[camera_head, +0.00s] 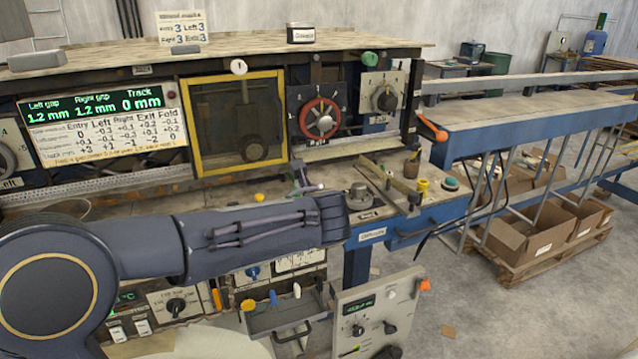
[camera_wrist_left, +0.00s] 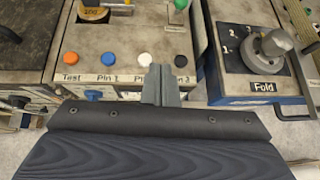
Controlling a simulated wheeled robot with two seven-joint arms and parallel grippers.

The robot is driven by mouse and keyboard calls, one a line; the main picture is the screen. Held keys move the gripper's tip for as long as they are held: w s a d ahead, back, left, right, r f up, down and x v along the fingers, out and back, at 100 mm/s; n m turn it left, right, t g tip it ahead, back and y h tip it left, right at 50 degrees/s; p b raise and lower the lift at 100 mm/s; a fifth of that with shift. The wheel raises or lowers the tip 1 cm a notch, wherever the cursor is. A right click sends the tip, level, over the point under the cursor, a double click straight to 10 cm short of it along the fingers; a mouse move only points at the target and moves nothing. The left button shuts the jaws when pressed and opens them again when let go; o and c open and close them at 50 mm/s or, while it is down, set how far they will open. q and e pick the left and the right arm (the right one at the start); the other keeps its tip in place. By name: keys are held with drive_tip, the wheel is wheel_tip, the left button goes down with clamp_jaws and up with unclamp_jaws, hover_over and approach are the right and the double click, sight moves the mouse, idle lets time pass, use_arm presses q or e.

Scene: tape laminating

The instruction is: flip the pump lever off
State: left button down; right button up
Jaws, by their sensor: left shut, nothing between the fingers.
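No lever that I can see carries a readable pump label, so I cannot tell which one is the pump lever. My left gripper (camera_wrist_left: 161,82) is shut and empty in the left wrist view. Its fingers are over the panel edge, between a white button (camera_wrist_left: 145,59) and a black button (camera_wrist_left: 181,60), partly covering the labels. In the head view my left forearm crosses the machine front and its fingers are not clear. My right gripper is out of view.
A fold knob (camera_wrist_left: 272,43) stands right of the fingers. An orange button (camera_wrist_left: 72,58) and a blue button (camera_wrist_left: 102,59) lie left. An orange-tipped handle (camera_head: 432,128) projects at the machine's right end.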

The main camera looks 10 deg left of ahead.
sight(296, 195)
use_arm(q)
drive_tip(key=shift+w+d+r+m+t, duration=0.2)
drive_tip(key=shift+w+d+m, duration=0.15)
drive_tip(key=shift+w+d, duration=0.15)
drive_tip(key=shift+w+d+r+m+t, duration=0.1)
drive_tip(key=shift+w+d+r+m, duration=0.05)
drive_tip(key=shift+w+d+m, duration=0.3)
drive_tip(key=shift+a, duration=0.1)
drive_tip(key=p+x, duration=0.1)
drive_tip(key=x, duration=0.9)
drive_tip(key=shift+p, duration=0.35)
drive_tip(key=shift+w+a+r+p, duration=0.2)
drive_tip(key=shift+w+a+p, duration=0.15)
drive_tip(key=shift+w, duration=0.25)
drive_tip(key=shift+w+a+r+p, duration=0.2)
drive_tip(key=shift+w+p, duration=0.1)
drive_tip(key=shift+w, duration=0.3)
drive_tip(key=shift+w+a, duration=0.25)
drive_tip(key=shift+w, duration=0.35)
drive_tip(key=shift+s, duration=0.15)
